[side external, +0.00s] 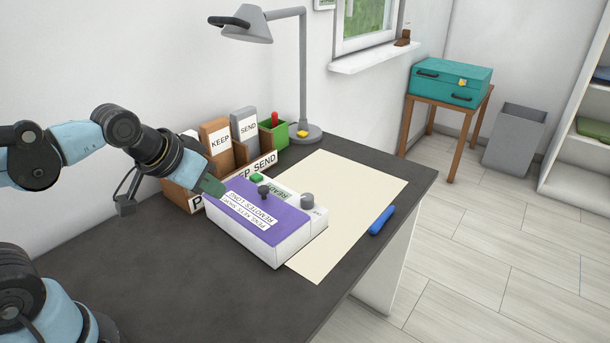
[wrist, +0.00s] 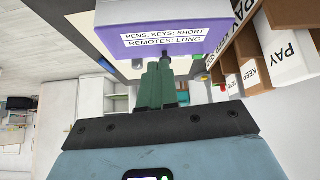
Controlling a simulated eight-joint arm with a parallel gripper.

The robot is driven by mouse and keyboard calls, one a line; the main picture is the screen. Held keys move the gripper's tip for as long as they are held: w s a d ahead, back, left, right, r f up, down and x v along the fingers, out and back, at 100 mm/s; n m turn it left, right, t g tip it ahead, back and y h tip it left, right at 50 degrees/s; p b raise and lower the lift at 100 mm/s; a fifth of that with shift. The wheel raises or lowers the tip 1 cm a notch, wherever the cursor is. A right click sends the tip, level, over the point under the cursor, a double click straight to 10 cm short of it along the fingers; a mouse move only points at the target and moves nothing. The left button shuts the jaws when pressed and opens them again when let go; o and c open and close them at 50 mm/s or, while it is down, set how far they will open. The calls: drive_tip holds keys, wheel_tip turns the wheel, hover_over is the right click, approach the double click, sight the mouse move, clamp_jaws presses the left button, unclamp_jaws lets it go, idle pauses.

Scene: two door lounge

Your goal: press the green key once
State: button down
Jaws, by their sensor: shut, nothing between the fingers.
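The green key (side external: 257,178) stands up at the far edge of a white box with a purple top (side external: 240,203), on the dark desk. A black knob (side external: 264,190) stands close by it, and a grey round knob (side external: 307,200) is at the box's right end. My gripper (side external: 217,188) is shut and empty, its green fingers left of the green key and apart from it in the picture. In the wrist view the closed fingers (wrist: 160,70) point toward the labelled box (wrist: 150,35). A small green patch there may be the key; I cannot tell.
A wooden sorter (side external: 214,139) with PAY, KEEP and SEND slots stands behind the box. A grey lamp (side external: 306,85) and a green holder (side external: 273,132) stand beside it. A cream sheet (side external: 350,185) and a blue marker (side external: 382,220) lie to the right. The desk front is clear.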

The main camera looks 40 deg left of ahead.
drive_tip(key=w+a+r+n+t, duration=0.1)
drive_tip(key=w+a+n, duration=0.15)
drive_tip(key=w, duration=0.25)
drive_tip(key=w+a+r+n, duration=0.2)
drive_tip(key=w+n, duration=0.1)
drive_tip(key=w, duration=0.1)
drive_tip(key=n+y, duration=0.2)
drive_tip(key=n, duration=0.3)
hover_over(253, 178)
drive_tip(key=shift+f+t, duration=0.4)
drive_tip(key=shift+f, duration=0.25)
drive_tip(key=shift+f, duration=4.4)
drive_tip(key=shift+f, duration=0.1)
drive_tip(key=shift+f, duration=0.35)
